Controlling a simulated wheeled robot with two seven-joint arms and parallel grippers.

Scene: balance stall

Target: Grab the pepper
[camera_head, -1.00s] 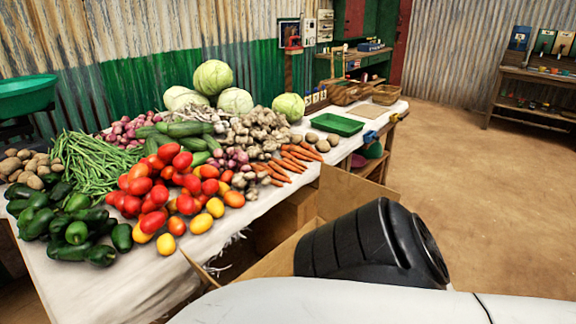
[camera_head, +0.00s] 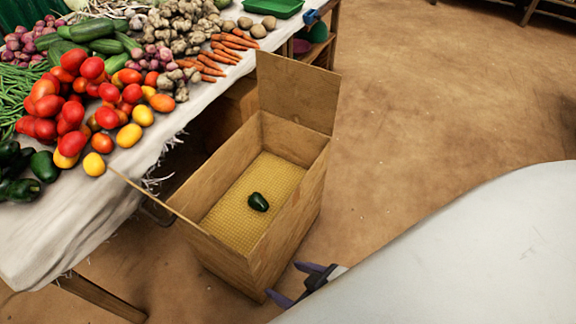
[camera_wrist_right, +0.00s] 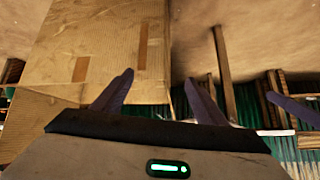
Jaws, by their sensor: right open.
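A dark green pepper (camera_head: 258,202) lies alone on the yellow floor of an open cardboard box (camera_head: 285,225). More dark green peppers (camera_head: 22,190) lie on the table at the left edge of the head view. My right gripper (camera_head: 296,284) is beside the box's near right side, outside it and low, open and empty. In the right wrist view my right gripper (camera_wrist_right: 158,98) has its fingers spread, with the box's outer wall (camera_wrist_right: 95,50) beyond them. The pepper in the box does not show in that view.
A cloth-covered table (camera_head: 110,215) at the left holds tomatoes (camera_head: 75,105), carrots (camera_head: 225,52), cucumbers (camera_head: 95,30) and a green tray (camera_head: 273,7). The box has raised flaps, one standing tall at its far end (camera_head: 298,92). Bare floor (camera_head: 430,90) lies to the right.

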